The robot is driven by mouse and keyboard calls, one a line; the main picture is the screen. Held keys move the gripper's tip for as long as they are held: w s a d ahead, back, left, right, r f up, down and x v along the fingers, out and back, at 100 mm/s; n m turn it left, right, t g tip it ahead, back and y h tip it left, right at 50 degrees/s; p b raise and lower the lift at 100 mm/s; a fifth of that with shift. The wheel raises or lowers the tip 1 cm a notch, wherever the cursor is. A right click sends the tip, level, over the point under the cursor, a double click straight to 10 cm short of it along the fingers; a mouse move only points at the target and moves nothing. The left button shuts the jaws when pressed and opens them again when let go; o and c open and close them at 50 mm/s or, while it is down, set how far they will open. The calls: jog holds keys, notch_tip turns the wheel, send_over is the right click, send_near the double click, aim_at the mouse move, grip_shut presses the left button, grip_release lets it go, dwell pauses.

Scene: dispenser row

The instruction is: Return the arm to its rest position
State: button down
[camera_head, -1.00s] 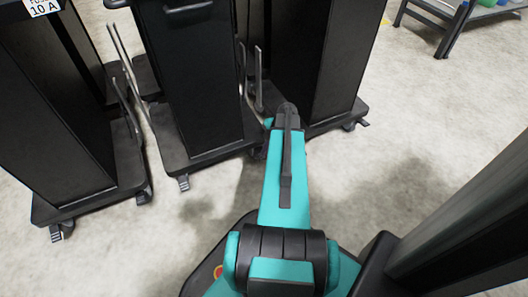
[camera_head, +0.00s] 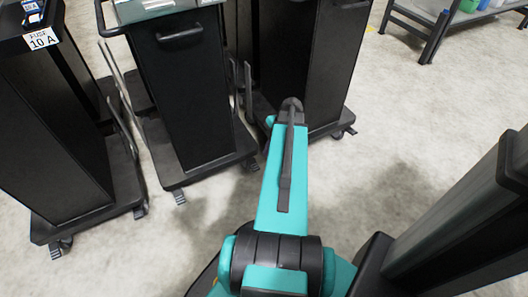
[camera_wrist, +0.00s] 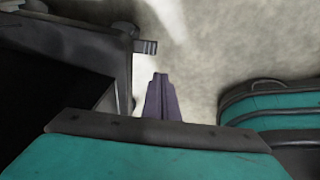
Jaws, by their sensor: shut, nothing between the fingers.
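My arm, teal with dark joints, reaches forward from the bottom middle of the head view toward the black dispenser carts. Its far end is dark and its gripper does not show there. In the wrist view my gripper (camera_wrist: 161,82) shows as two dark purple-grey fingers close together, shut and empty over the pale floor (camera_wrist: 205,50). A black wheeled base with a caster (camera_wrist: 145,46) is to the left of the fingers, apart from them in the picture. A teal and dark part of my own body is at the right.
Black wheeled carts stand in a row: a left one labelled "FUSE 10 A" (camera_head: 50,130), a middle one (camera_head: 187,95) with a handle and a right one (camera_head: 318,70). A metal rack (camera_head: 440,25) with bins is at the upper right. Open concrete floor (camera_head: 420,110) lies right of the carts.

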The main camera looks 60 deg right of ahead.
jog(key=shift+s+r, duration=0.15)
jog(key=shift+r, duration=0.05)
dwell(0.5)
